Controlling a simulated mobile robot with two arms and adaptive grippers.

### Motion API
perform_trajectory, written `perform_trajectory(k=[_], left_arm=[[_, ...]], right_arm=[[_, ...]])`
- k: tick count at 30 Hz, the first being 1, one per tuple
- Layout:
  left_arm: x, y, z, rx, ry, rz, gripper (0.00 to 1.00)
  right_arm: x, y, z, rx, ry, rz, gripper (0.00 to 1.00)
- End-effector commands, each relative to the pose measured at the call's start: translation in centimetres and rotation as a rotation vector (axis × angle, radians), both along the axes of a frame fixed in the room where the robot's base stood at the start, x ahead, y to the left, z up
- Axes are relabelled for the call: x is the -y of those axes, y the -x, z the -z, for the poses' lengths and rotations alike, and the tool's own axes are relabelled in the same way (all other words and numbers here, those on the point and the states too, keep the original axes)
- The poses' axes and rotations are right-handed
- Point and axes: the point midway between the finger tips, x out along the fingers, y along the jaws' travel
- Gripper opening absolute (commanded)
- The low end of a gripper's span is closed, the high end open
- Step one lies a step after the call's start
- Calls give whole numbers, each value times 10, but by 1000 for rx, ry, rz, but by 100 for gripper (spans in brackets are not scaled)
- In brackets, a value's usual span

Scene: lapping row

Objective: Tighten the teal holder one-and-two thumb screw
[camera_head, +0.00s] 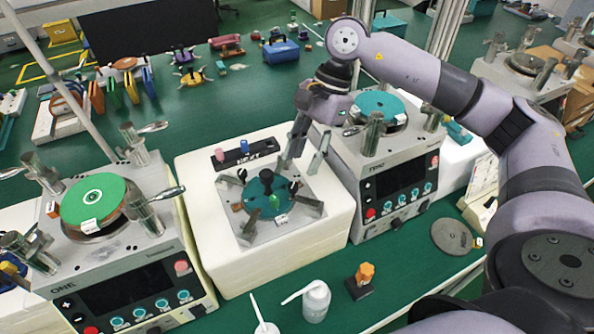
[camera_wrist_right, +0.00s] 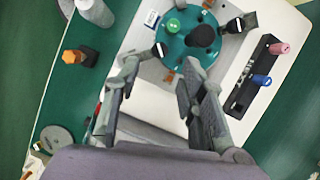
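The teal holder (camera_head: 258,190) is a round disc on a metal plate atop the white block between the two machines. In the right wrist view, the teal holder (camera_wrist_right: 190,52) carries a black central knob (camera_wrist_right: 203,36) and a green knob (camera_wrist_right: 173,26). Black-tipped screws sit around its rim, one at the lower left (camera_wrist_right: 159,50) and one at the upper right (camera_wrist_right: 235,25). I cannot tell which is the one-and-two screw. My right gripper (camera_head: 304,158) is open and empty, above the holder's back right side; its fingers (camera_wrist_right: 158,75) point toward the holder. My left gripper is not in view.
Machine ONE (camera_head: 125,275) stands left and machine TWO (camera_head: 400,170) right, close to the white block (camera_head: 210,250). A black strip with pink and blue pegs (camera_head: 248,157) lies behind the holder. A white bottle (camera_head: 316,301) and an orange-knobbed block (camera_head: 361,281) stand in front.

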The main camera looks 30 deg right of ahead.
Motion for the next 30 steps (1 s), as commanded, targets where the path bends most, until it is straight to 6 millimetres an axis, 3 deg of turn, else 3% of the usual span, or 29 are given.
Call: perform_trajectory(k=[6,12,21,30], left_arm=[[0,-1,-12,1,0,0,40],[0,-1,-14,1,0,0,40],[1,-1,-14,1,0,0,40],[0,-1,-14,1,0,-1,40]], right_arm=[[-14,3,33,-3,1,0,38],[-20,4,49,0,0,0,38],[-21,4,51,1,1,0,38],[-21,4,51,1,0,0,18]])
